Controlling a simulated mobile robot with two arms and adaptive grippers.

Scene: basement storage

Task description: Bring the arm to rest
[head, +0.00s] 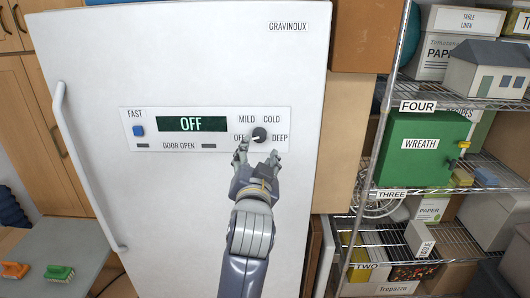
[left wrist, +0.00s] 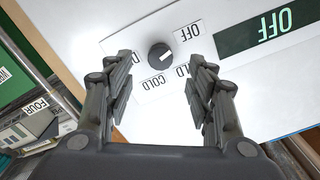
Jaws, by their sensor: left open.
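My left gripper (head: 258,158) is in front of the white freezer's door, just below the dark round knob (head: 260,134). Its two fingers are spread with nothing between them. In the left wrist view the fingers (left wrist: 162,65) stand on either side of the knob (left wrist: 160,56), which shows beyond their tips. Whether a fingertip touches the door I cannot tell. The knob's white mark points towards the OFF label, and the display (head: 192,124) reads OFF. My left arm (head: 248,235) reaches up from the bottom of the head view. My right gripper is not in view.
The freezer's long handle (head: 88,165) is on the left of its door. A wire shelf (head: 465,100) with boxes and a green WREATH case (head: 420,150) stands on the right. A grey table (head: 60,250) with two brushes is at lower left.

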